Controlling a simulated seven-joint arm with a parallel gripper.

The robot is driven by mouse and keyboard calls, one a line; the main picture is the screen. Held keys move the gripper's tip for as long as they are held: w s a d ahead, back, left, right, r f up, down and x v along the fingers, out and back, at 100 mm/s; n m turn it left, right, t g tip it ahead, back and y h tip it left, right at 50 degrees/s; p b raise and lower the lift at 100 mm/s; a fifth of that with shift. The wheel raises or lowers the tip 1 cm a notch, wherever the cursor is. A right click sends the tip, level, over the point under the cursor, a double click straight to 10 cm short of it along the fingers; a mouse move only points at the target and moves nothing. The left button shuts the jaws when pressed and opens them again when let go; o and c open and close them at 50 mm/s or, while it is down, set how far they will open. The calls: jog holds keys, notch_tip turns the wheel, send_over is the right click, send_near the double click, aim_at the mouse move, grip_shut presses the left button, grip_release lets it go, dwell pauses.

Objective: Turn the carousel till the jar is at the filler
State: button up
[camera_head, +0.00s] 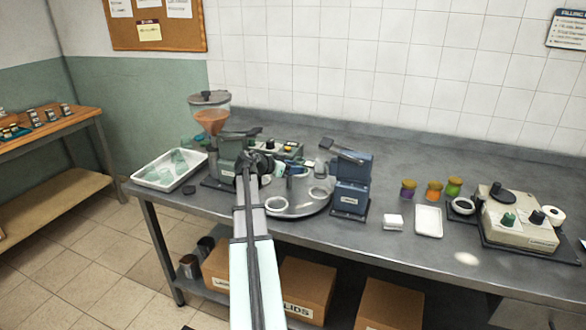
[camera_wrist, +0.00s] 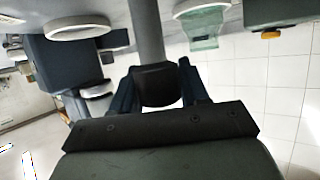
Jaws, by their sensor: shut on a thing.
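The carousel (camera_head: 300,208) is a round grey disc on the bench with white ring seats. A pale green jar (camera_head: 280,168) is at its back left, partly hidden by my arm; it also shows in the wrist view (camera_wrist: 204,30) at a white ring. The filler (camera_head: 212,122), with an orange funnel, stands left of the carousel. My gripper (camera_head: 252,158) is over the left side of the carousel. In the wrist view my gripper (camera_wrist: 158,88) is shut on a dark grey upright post (camera_wrist: 147,30). The post's join with the disc is not clear.
A blue machine (camera_head: 352,182) stands close right of the carousel. A white tray of green jars (camera_head: 168,182) is at the left. Colourful jars (camera_head: 434,190), a white tray (camera_head: 428,220) and a beige control box (camera_head: 515,222) are farther right. Boxes (camera_head: 305,285) sit under the bench.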

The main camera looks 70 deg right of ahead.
grip_shut()
jog(key=shift+n+t+h, duration=0.3)
jog(key=shift+n+t, duration=0.3)
jog(key=shift+t, duration=0.1)
jog(key=shift+w+n+t+h, duration=0.2)
jog(key=shift+n+t+h, duration=0.4)
jog(key=shift+n+t, duration=0.6)
jog(key=shift+w+d+n+t, duration=0.1)
jog(key=shift+w+n+t, duration=0.1)
jog(key=shift+n+t, duration=1.1)
jog(key=shift+w+d+n+t, duration=0.1)
jog(key=shift+w+n+t, duration=0.05)
jog(key=shift+n+t, duration=1.15)
jog(key=shift+w+a+n+t+y, duration=0.1)
jog(key=shift+n+t+y, duration=0.15)
jog(key=shift+n+t, duration=0.55)
jog(key=shift+w+d+n+t+y, duration=0.15)
jog(key=shift+n+t+y, duration=0.3)
jog(key=shift+t, duration=0.6)
jog(key=shift+w+a+n+t+y, duration=0.1)
jog(key=shift+a+n+t, duration=0.05)
jog(key=shift+n+t, duration=0.7)
jog(key=shift+w+a+n+t+y, duration=0.15)
jog(key=shift+n+t+y, duration=0.65)
jog(key=shift+n+t, duration=0.4)
jog(key=shift+a+n+t+y, duration=0.1)
jog(key=shift+n+t+y, duration=0.4)
jog(key=shift+n, duration=0.1)
